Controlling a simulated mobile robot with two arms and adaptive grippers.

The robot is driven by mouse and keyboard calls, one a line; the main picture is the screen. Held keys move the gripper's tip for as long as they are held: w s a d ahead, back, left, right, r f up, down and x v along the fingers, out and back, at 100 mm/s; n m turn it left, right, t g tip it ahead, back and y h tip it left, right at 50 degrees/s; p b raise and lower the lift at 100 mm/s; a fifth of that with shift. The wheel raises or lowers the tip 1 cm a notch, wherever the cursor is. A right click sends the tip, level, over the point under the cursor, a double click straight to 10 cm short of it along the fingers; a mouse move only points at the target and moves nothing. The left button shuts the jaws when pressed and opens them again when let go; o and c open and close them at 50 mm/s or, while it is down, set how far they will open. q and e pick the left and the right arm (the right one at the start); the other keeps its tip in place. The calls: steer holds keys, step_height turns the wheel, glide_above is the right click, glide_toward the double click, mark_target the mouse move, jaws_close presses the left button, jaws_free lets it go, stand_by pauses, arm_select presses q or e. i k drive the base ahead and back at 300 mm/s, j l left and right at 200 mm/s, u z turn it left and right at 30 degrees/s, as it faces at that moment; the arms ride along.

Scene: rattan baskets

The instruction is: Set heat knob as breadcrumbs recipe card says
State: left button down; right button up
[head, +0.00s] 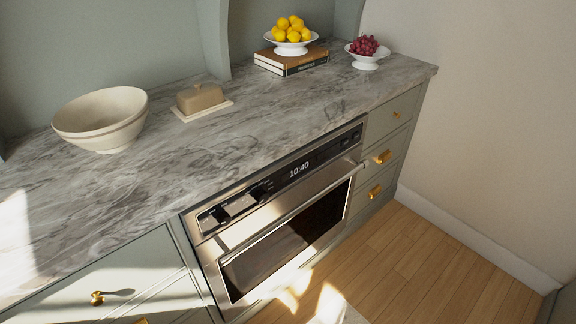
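A built-in steel oven (232,250) sits under the marble counter, with its door shut. Its control panel has a dark display (299,171) reading 10:40. Dark knobs sit at the panel's left end, one near the corner (221,215) and one closer to the display (258,192). More small dark controls (346,141) sit at the right end. The knob markings are too small to read. I see no recipe card in this view. Neither of my grippers is in view.
The marble counter (190,160) holds a beige bowl (102,120), a butter dish (200,98), stacked books (291,62) under a bowl of lemons (291,30), and a dish of grapes (365,52). Wooden floor (440,255) in front of the oven is clear at right.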

mark_target(261, 196)
steer(key=l+u, duration=0.1)
steer(key=u, duration=0.45)
steer(key=i+l+u, duration=0.2)
steer(key=l+u, duration=0.2)
steer(key=l, duration=0.55)
steer(key=l+u, duration=0.4)
steer(key=l, duration=0.6)
steer(key=i, duration=0.1)
